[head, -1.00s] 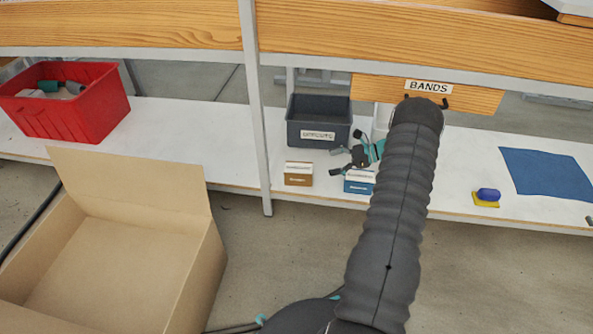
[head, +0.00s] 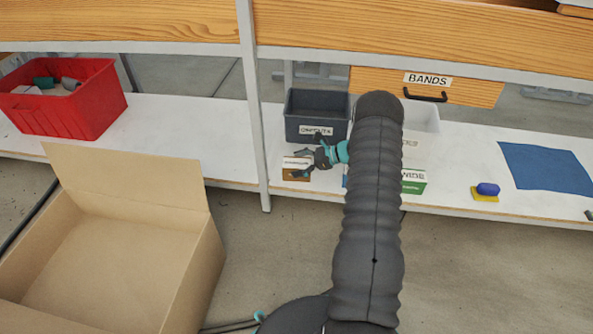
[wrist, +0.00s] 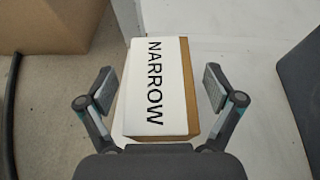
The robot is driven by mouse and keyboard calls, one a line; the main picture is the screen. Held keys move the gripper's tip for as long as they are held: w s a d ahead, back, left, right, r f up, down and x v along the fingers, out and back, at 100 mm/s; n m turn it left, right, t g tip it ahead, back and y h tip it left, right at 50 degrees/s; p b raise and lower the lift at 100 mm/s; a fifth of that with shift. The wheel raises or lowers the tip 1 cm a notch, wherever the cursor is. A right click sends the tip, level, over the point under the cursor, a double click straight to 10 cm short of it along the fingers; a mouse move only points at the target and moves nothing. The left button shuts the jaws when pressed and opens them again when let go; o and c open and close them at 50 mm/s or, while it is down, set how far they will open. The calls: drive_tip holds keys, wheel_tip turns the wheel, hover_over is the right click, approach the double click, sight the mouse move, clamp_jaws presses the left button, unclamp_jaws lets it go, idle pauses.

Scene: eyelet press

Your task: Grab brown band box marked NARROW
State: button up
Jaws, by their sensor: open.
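The brown band box (head: 297,174) sits near the front edge of the white shelf. In the wrist view the box (wrist: 158,88) shows a white face marked NARROW and a brown side on its right. My gripper (head: 309,165) is at the box in the head view and partly covers it. In the wrist view my gripper (wrist: 159,92) is open, with one finger on each side of the box. A gap shows between each finger and the box.
A grey bin (head: 317,112) stands behind the box, a white bin (head: 421,125) and a green box (head: 413,184) to the right. A shelf post (head: 253,120) is close on the left. An open carton (head: 120,250) stands in front on the left.

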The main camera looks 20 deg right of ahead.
drive_tip(key=c, duration=1.2)
drive_tip(key=shift+r, duration=0.1)
